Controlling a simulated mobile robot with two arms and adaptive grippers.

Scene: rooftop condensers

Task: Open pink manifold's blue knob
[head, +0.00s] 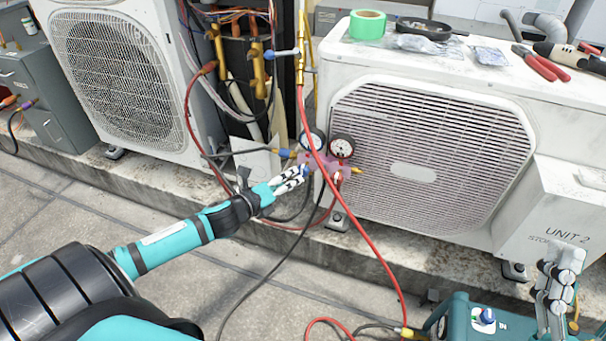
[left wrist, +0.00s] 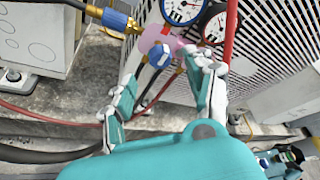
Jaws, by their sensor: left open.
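The pink manifold (head: 322,161) hangs in front of the right condenser, with two round gauges above it. It also shows at the top of the left wrist view (left wrist: 153,38). Its blue knob (left wrist: 159,55) faces the wrist camera; in the head view the knob (head: 306,171) is small and partly covered by my fingers. My left gripper (head: 296,177) is at the knob. In the left wrist view its open fingers (left wrist: 166,80) stand to either side below the knob, with the right finger closer to it. My right gripper (head: 556,285) is at lower right, away from the manifold; its opening is unclear.
A red hose (head: 357,215) runs down past the manifold to the ground. Dark hoses and copper valves crowd the gap between the condensers. A teal machine (head: 460,318) stands at lower right. Green tape (head: 367,24) and pliers (head: 541,64) lie on the right condenser.

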